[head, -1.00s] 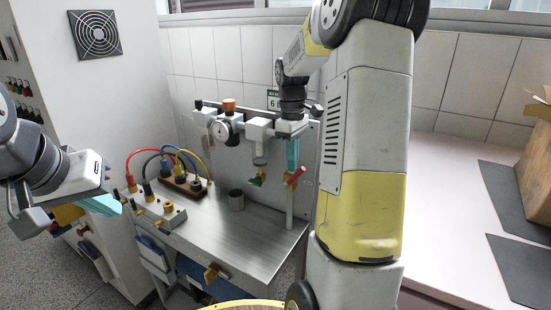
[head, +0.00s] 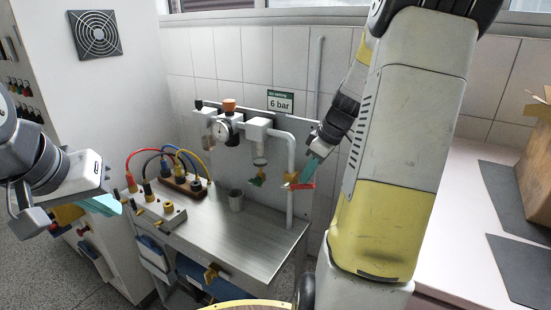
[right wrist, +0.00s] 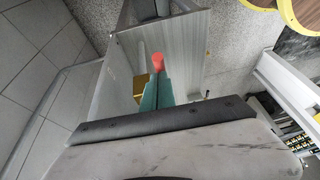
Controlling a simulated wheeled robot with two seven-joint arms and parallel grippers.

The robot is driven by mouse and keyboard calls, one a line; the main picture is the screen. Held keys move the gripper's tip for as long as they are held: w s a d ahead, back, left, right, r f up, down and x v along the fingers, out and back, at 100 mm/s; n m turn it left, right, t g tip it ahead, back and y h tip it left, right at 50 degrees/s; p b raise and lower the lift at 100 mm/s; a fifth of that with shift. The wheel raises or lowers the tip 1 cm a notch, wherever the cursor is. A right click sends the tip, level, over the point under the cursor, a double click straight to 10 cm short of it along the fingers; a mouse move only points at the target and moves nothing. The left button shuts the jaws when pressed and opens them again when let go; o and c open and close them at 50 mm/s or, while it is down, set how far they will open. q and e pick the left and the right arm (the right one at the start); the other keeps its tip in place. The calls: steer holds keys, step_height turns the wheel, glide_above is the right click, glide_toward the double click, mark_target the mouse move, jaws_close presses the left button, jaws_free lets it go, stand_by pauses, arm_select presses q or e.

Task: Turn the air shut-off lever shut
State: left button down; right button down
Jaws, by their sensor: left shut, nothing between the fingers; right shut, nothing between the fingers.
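The red shut-off lever (head: 301,186) sits on a brass valve (head: 290,177) on the white vertical air pipe (head: 291,150). The lever lies nearly level, across the pipe. My right gripper (head: 308,171), with teal fingers, is shut and empty, its tips close above the lever's right part; I cannot tell whether they touch. In the right wrist view the lever's red end (right wrist: 159,62) shows just past the shut fingers (right wrist: 156,92), with the brass valve (right wrist: 141,86) to their left. My left gripper (head: 104,205) is shut and empty at the far left, away from the lever.
A cardboard box (head: 537,170) is at right.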

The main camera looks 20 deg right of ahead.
mark_target(314, 187)
steer(key=shift+s+d+f, duration=0.2)
steer(key=shift+s+f, duration=0.05)
steer(key=shift+f, duration=0.25)
steer(key=shift+s+d+f, duration=0.25)
steer(key=shift+f, duration=0.25)
steer(key=shift+s+d+f, duration=0.2)
steer(key=shift+s+f, duration=0.05)
steer(key=shift+f, duration=0.25)
steer(key=shift+s+f, duration=0.2)
steer(key=shift+f, duration=0.05)
steer(key=w+v, duration=0.1)
steer(key=v, duration=0.7)
steer(key=s+a+r+m+t, duration=0.1)
steer(key=s+a+r+m, duration=0.1)
steer(key=s+a, duration=0.2)
steer(key=s+a+r+m+t, duration=0.1)
steer(key=s+a+r+m, duration=0.2)
steer(key=a, duration=0.6)
steer(key=s+a+r+m+t+h, duration=0.1)
steer(key=s+a+r+m, duration=0.1)
steer(key=s+a, duration=0.4)
steer(key=shift+s+a+r+m, duration=0.2)
steer(key=shift+s+r+m, duration=0.2)
steer(key=shift+r, duration=0.1)
